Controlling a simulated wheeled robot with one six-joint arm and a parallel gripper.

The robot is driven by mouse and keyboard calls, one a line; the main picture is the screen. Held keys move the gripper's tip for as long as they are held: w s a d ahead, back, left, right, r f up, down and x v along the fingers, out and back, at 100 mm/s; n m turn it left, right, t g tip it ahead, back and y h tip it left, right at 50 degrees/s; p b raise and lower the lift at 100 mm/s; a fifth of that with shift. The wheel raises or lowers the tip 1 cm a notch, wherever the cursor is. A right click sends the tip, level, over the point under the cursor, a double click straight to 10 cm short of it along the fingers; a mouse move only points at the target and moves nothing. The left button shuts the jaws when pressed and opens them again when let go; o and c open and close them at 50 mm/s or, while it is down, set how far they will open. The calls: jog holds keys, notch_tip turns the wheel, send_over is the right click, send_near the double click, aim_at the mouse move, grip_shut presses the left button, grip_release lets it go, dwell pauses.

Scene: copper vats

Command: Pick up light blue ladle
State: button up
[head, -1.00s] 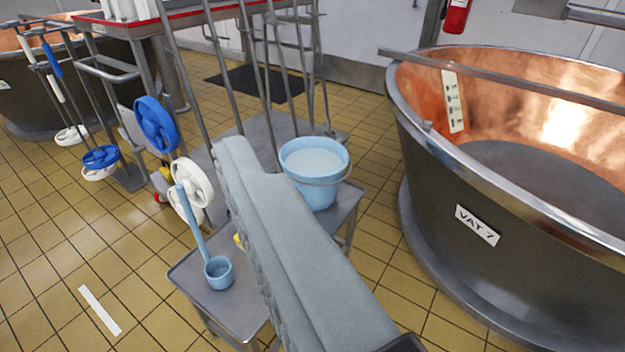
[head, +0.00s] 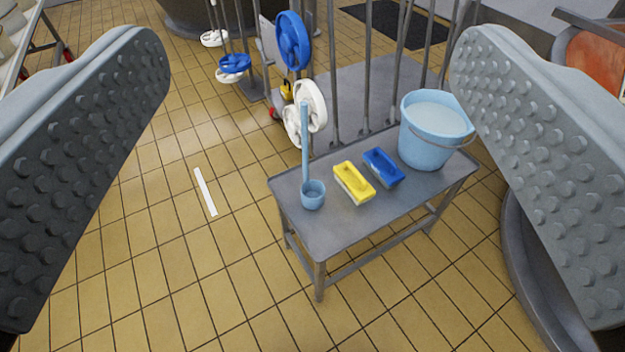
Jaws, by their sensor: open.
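The light blue ladle (head: 312,194) stands on the left end of a low grey metal table (head: 330,232). Its cup rests on the tabletop and its long handle (head: 305,135) points up, nearly upright in the picture. My gripper (head: 312,150) is open and empty. Its two studded grey fingers show large at the left and right edges, with the ladle in view between them. The ladle is farther off than the fingers and touches neither of them. Nothing hides the ladle.
On the same table are a yellow brush (head: 354,183), a blue brush (head: 383,167) and a light blue bucket (head: 432,130). Blue (head: 293,41) and white (head: 310,107) wheel-shaped tools stand behind the ladle. A vat's dark side (head: 530,260) is at right. Tiled floor left of the table is mostly clear.

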aim_at(306, 121)
jog(key=shift+w, duration=0.1)
jog(key=c, duration=0.5)
jog(key=shift+n+h, duration=0.3)
jog(key=w+f, duration=0.2)
jog(key=w, duration=0.2)
jog(key=w+d+f, duration=0.1)
jog(key=w+f, duration=0.1)
jog(key=w, duration=0.1)
jog(key=w+d+f, duration=0.1)
jog(key=w+f, duration=0.1)
jog(key=w, duration=0.2)
jog(key=shift+w, duration=0.3)
jog(key=c, duration=0.4)
jog(key=shift+o, duration=0.2)
jog(key=w+d+f+n+y, duration=0.1)
jog(key=w+f+y, duration=0.1)
jog(key=w+f, duration=0.65)
jog(key=w+d+f+n+y, duration=0.1)
jog(key=w+f+n, duration=0.1)
jog(key=w+f, duration=0.65)
notch_tip(306, 121, down, 14)
jog(key=y, duration=0.3)
jog(key=x, duration=1.1)
jog(key=shift+w+a+f, duration=0.2)
jog(key=shift+a+f, duration=0.15)
jog(key=shift+a, duration=0.15)
jog(key=shift+x, duration=2.55)
